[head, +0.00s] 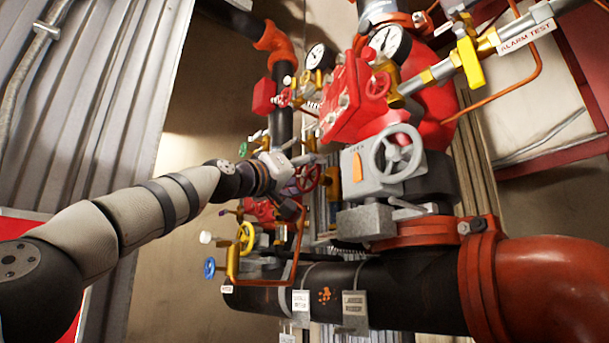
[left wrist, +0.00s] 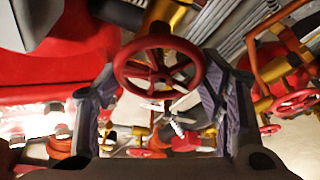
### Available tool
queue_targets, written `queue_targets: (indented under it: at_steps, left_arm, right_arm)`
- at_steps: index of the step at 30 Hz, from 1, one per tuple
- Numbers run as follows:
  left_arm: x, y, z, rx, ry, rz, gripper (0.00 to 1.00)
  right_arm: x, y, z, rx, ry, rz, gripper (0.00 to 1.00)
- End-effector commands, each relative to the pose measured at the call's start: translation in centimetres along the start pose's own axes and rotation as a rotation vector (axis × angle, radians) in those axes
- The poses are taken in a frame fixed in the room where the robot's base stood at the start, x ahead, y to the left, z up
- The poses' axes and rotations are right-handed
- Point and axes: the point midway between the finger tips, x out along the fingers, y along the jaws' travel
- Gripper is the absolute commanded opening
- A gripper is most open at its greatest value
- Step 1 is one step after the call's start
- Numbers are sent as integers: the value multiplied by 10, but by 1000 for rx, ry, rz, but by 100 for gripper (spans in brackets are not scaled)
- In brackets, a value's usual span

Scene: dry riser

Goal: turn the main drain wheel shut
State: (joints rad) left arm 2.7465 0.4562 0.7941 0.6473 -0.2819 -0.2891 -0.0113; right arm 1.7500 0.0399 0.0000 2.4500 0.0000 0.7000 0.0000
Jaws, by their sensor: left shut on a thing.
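A red spoked handwheel (head: 307,178) on a brass valve sits in the middle of the pipework in the head view. It bears no label that I can read. In the left wrist view the red wheel (left wrist: 158,42) faces the camera, its rim between my two fingers. My left gripper (head: 302,161) reaches the wheel from the left and is shut on it. In the left wrist view the fingers of the left gripper (left wrist: 158,78) lie on either side of the rim. The arm and gripper partly hide the wheel in the head view. My right gripper is not in view.
A grey gearbox with a grey handwheel (head: 398,153) stands close on the right. A yellow wheel (head: 246,236) and a blue wheel (head: 209,267) sit below, above a black pipe (head: 265,297). A red box (head: 347,98) and gauges (head: 390,42) crowd above. Corrugated wall stands left.

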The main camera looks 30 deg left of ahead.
Motion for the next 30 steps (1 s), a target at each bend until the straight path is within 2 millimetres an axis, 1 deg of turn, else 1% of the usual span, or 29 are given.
queue_targets:
  at_steps: [9,22,23,24,25,26,30]
  left_arm:
    - [0,0,0,83,0,34,35]
    - [0,1,0,95,-1,38,35]
    - [0,1,0,95,-1,38,65]
    - [0,1,0,94,-1,38,74]
    - [0,1,0,94,-1,38,81]
    - [0,0,0,94,-1,38,83]
    - [0,0,0,94,-1,37,83]
  right_arm:
    - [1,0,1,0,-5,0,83]
    - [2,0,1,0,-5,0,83]
    - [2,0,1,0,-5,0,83]
    - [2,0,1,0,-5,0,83]
    - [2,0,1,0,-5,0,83]
    - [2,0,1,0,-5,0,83]
    - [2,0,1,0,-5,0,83]
